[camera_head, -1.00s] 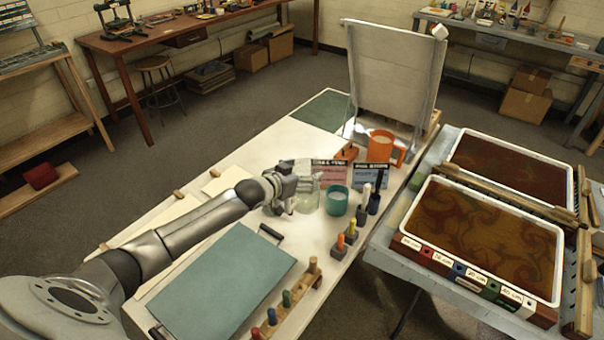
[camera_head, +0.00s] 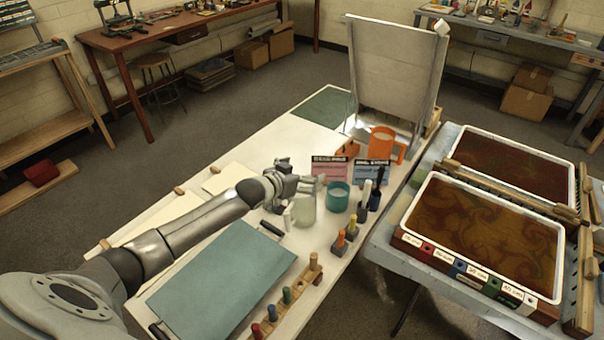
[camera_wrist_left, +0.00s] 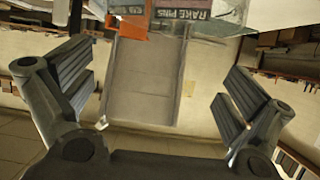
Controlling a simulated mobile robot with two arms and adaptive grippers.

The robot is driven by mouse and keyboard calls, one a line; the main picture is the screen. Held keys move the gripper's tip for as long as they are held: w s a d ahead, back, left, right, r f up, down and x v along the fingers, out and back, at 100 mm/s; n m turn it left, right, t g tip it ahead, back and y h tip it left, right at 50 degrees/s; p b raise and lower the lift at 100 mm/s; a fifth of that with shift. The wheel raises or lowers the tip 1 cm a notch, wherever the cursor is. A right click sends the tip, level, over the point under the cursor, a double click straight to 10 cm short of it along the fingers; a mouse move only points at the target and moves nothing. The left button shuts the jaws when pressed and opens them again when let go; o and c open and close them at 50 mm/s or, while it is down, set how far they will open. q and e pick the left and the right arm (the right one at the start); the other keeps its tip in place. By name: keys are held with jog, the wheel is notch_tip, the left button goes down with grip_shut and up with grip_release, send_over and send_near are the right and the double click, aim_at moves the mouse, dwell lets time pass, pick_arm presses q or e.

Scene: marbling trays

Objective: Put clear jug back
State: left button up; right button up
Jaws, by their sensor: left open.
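The clear jug (camera_head: 304,211) stands upright on the white table, left of the teal cup (camera_head: 337,197). It is pale and see-through, with a whitish handle on its left side. My left gripper (camera_head: 301,184) is open, just above and behind the jug's rim in the head view; I cannot tell whether it touches the jug. In the left wrist view my open gripper (camera_wrist_left: 155,98) has nothing between its fingers, and I cannot make out the jug there. My right gripper is in neither view.
An orange jug (camera_head: 381,146) stands behind, with a pink card (camera_head: 334,172) and a blue card (camera_head: 372,174) before it. Dark-handled tools in blocks stand right of the teal cup. A teal board (camera_head: 222,280) lies in front. Marbling trays (camera_head: 480,238) are at right.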

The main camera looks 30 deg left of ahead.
pick_arm(q)
jog(key=r+v, duration=0.1)
jog(key=v, duration=1.1)
jog(key=shift+b, duration=0.45)
